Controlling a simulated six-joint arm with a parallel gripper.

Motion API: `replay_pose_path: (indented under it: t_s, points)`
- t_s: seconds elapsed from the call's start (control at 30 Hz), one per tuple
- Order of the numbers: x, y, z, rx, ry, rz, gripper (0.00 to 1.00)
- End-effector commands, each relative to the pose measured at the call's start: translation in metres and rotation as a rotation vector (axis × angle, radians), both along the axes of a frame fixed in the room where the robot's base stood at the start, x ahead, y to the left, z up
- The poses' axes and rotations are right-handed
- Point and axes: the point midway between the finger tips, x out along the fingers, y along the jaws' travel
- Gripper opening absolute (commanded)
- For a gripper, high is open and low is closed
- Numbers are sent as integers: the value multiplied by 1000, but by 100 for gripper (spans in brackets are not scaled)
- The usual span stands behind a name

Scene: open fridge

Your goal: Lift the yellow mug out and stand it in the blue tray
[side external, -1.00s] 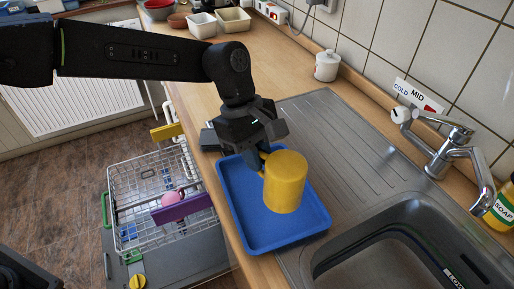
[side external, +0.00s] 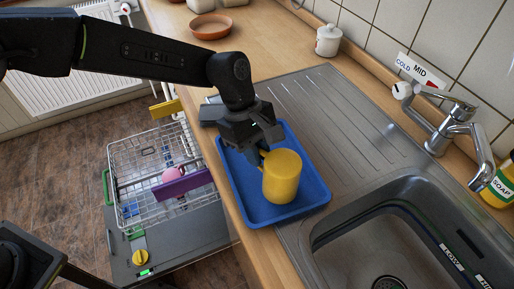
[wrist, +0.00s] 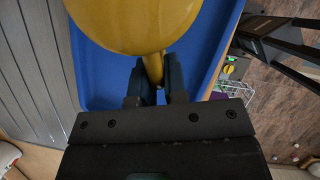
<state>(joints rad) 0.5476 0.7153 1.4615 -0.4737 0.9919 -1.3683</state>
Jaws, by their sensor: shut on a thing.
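The yellow mug (side external: 281,178) is over the blue tray (side external: 247,206), within its outline in the side view. Its upper face looks plain yellow, and I see no opening. I cannot tell whether its lower end touches the tray floor. My gripper (side external: 262,150) is shut on the mug's handle, from the upper left. In the wrist view the fingers (wrist: 154,82) stand either side of the yellow handle (wrist: 154,66), with the mug's body (wrist: 135,22) beyond and the tray (wrist: 95,75) behind it.
The tray lies between the counter edge and the sink (side external: 400,235). A tap (side external: 455,130) and soap bottle (side external: 500,185) are at right. A wire rack (side external: 150,180) with a purple item (side external: 185,185) and a pink item (side external: 172,175) sits lower left. The ribbed drainer (side external: 315,100) is clear.

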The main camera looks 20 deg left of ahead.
Motion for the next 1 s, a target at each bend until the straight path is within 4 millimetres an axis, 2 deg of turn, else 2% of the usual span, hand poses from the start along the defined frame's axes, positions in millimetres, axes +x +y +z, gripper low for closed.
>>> replay_pose_path:
  t_s: [1.0]
  points:
    - [0, 0, -7, -1, 0, 0, 0]
